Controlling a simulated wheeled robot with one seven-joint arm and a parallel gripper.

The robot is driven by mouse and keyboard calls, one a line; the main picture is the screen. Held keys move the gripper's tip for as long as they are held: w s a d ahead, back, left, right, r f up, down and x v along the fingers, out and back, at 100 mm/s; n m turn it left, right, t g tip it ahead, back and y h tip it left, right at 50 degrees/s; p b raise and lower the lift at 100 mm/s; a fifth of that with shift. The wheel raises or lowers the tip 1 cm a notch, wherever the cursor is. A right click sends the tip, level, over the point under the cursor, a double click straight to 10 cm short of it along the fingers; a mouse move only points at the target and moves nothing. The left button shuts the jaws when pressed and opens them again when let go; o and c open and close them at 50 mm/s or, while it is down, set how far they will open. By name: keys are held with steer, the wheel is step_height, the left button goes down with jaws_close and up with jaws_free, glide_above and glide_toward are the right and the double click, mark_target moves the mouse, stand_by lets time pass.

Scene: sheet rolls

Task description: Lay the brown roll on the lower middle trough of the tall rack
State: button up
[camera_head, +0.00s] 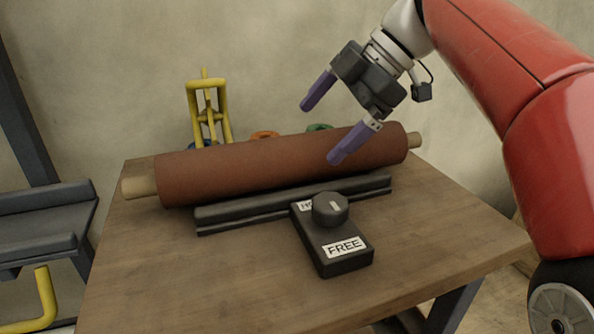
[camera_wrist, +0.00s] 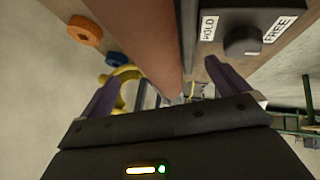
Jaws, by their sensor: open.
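The brown roll (camera_head: 265,167) lies lengthwise across the wooden table on a dark cradle (camera_head: 290,200), its pale core ends sticking out at both sides. In the wrist view the brown roll (camera_wrist: 150,40) runs away from the camera, between the two purple fingertips. My gripper (camera_head: 325,123) is open and empty, above the right half of the roll; the wrist view shows its spread fingers (camera_wrist: 165,85). A dark rack (camera_head: 45,215) with a trough stands partly in view at the left edge; I cannot tell which trough this is.
A black box with a knob (camera_head: 330,208) sits in front of the cradle, with labels reading HOLD and FREE. Behind the roll are a yellow stand (camera_head: 208,105), an orange ring (camera_head: 264,134) and a green ring (camera_head: 318,127). The table's (camera_head: 440,225) front right is clear.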

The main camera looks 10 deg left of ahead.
mark_target(306, 138)
steer(key=x, duration=0.6)
steer(key=shift+w+a+f+b, duration=0.1)
steer(key=shift+w+a+b, duration=0.15)
steer(key=shift+b, duration=0.15)
steer(key=shift+c, duration=0.3)
steer(key=shift+d, duration=0.1)
steer(key=c, duration=1.9)
steer(key=shift+r, duration=0.25)
